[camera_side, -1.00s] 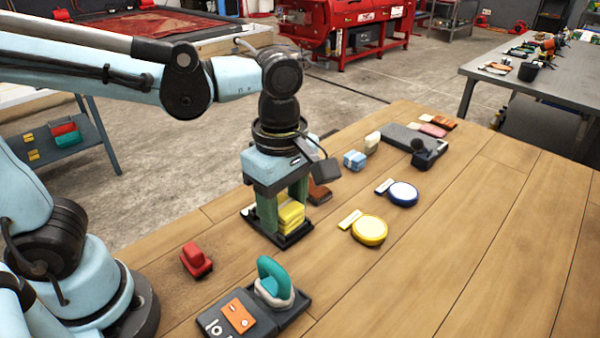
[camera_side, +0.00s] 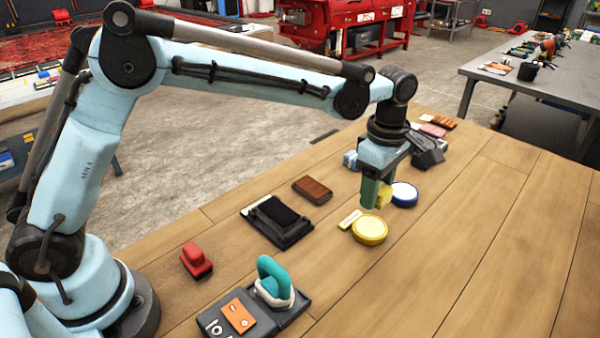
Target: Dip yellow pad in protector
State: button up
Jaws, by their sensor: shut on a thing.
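My gripper (camera_side: 375,192) is shut on the yellow pad (camera_side: 385,196), which shows partly behind the green fingers. The gripper points down beside two round shallow dishes. The blue-rimmed dish (camera_side: 404,194) with pale content is just right of the pad. The yellow dish (camera_side: 369,230) with pale yellow content is just in front and below in the picture. I cannot tell which dish holds the protector, nor whether the pad touches the blue-rimmed dish. A small pale tag (camera_side: 349,219) lies left of the yellow dish.
The dark pad holder (camera_side: 278,222) stands empty at left, with a brown brush block (camera_side: 312,190) behind it. A red block (camera_side: 196,260) and a teal-handled tool (camera_side: 272,280) are in front. The right of the table is clear.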

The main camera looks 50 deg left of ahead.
aim_at(370, 226)
jog(key=shift+w+f, duration=0.1)
jog(key=shift+f, duration=2.95)
jog(key=shift+f, duration=0.6)
jog(key=shift+r, duration=3.55)
